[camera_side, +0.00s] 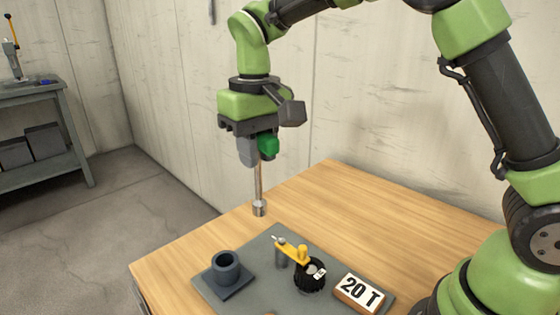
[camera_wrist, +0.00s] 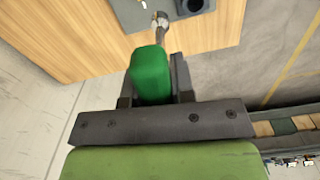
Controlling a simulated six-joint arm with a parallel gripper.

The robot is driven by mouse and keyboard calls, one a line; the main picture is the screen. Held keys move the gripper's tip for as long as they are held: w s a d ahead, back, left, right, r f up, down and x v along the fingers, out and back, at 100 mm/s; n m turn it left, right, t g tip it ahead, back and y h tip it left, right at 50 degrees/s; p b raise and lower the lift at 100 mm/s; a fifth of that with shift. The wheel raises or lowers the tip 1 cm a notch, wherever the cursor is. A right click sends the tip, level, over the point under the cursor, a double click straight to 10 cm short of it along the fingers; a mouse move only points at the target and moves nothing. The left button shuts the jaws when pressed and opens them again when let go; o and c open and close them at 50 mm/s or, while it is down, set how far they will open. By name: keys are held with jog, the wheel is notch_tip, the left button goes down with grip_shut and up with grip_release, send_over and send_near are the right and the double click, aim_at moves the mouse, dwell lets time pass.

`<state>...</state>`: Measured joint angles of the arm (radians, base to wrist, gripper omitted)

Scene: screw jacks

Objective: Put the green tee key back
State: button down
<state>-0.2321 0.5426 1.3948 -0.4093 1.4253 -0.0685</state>
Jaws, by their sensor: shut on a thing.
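My gripper (camera_side: 257,150) is shut on the green handle of the tee key (camera_side: 268,145), above the wooden table. The key's thin shaft hangs straight down and ends in a metal socket (camera_side: 259,208), clear of the grey mat. In the wrist view the green handle (camera_wrist: 151,75) sits between the jaws of my gripper (camera_wrist: 155,85). A dark round holder (camera_side: 226,268) on a square base stands at the mat's left. A black jack (camera_side: 311,280) with a yellow arm (camera_side: 292,251) stands at the middle of the mat.
The grey mat (camera_side: 262,284) lies on the wooden table (camera_side: 340,200). A block marked "20 T" (camera_side: 359,292) sits at its right. Bare table lies behind the mat. A pale wall (camera_side: 170,100) rises behind, and a grey workbench (camera_side: 40,95) stands far left.

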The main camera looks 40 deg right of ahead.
jog(key=w+a+f+n, duration=0.1)
jog(key=w+a+f, duration=0.1)
jog(key=a, duration=0.4)
jog(key=shift+w+a+f, duration=0.2)
jog(key=shift+w+f, duration=0.05)
jog(key=shift+w, duration=0.15)
jog(key=shift+f, duration=2.5)
jog(key=shift+f, duration=2.7)
jog(key=c, duration=0.9)
grip_release()
notch_tip(320, 180, up, 10)
